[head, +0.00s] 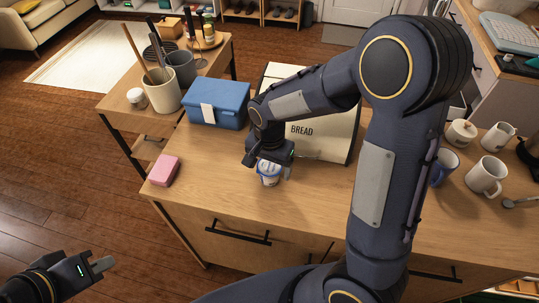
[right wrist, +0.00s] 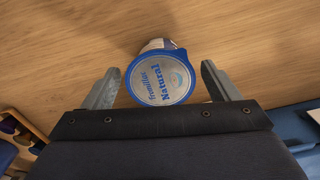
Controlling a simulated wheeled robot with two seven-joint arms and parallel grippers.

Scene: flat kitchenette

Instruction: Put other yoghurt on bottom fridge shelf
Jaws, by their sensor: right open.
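A yoghurt cup (head: 268,173) with a blue-rimmed lid stands on the wooden counter, below my right gripper (head: 270,165). The fingers are open, with a gap on each side of the cup. My left gripper (head: 103,265) is at the lower left, over the floor, away from the counter. Its fingertips are seen edge-on. No fridge shelf is in view.
A blue box (head: 218,103) and a bread bin (head: 337,125) stand behind the yoghurt. A pink sponge (head: 164,170) lies at the counter's left end. Mugs, including a white one (head: 485,176), stand at the right.

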